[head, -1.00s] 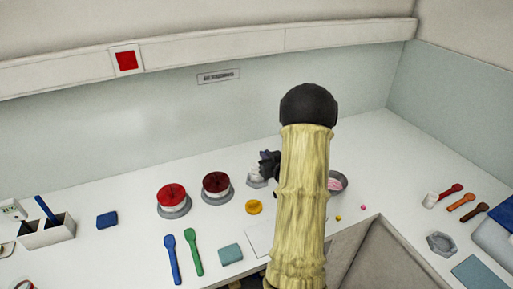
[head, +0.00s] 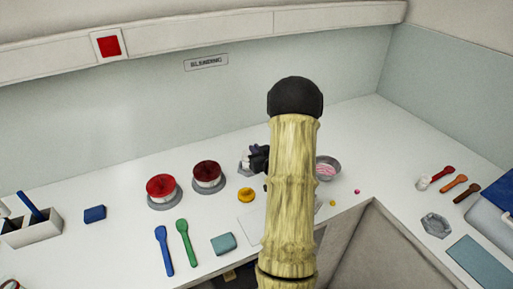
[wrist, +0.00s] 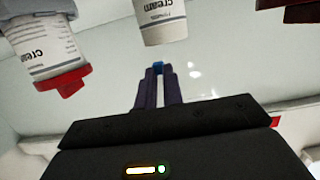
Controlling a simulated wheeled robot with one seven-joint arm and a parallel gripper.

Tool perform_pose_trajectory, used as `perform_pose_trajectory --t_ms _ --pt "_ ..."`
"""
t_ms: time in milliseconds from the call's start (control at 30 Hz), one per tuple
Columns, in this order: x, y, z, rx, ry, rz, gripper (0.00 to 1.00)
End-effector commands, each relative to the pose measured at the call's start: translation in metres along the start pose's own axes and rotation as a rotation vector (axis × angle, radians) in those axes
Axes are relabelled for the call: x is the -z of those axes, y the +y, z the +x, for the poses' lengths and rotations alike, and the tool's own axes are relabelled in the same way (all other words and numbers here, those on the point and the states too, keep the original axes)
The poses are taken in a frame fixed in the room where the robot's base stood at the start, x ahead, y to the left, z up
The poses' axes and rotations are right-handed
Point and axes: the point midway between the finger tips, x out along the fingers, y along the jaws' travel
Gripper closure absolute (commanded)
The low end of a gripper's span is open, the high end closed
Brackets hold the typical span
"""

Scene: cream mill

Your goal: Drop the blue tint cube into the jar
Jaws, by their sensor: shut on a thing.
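The blue tint cube (wrist: 158,65) is pinched at the fingertips of my gripper (wrist: 158,72) in the wrist view. A white jar (wrist: 161,22) labelled "cream" is just beyond the fingertips there, appearing upside down, with a gap between it and the cube; its mouth cannot be made out. In the head view my gripper (head: 259,158) is dark and small at the back of the counter, in front of the jar and partly hidden by my arm. The cube cannot be made out there.
Two red-topped jars (head: 163,188) (head: 207,175) stand left of my gripper. A yellow disc (head: 246,195) lies in front of it. A metal bowl (head: 328,167) with pink contents is right of my arm. Blue and green spoons (head: 184,243) lie at the front.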

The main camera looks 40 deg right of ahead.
Motion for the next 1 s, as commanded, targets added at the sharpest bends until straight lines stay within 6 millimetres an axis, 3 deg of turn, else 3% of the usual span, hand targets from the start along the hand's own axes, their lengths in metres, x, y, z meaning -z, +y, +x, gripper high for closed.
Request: perform_pose_trajectory --t_ms 133,500,600,667,1000 --pt "-0.0159 0.0001 0.0033 0.000 0.001 0.001 1.00" --pt "-0.0184 -0.0006 0.0040 0.001 0.001 0.000 1.00" --pt "-0.0186 0.0010 0.0034 -0.002 0.001 0.001 0.76" --pt "-0.0187 0.0024 0.0030 -0.004 0.001 0.001 0.66" --pt "-0.0191 0.0044 0.0002 -0.008 0.001 0.002 0.66"
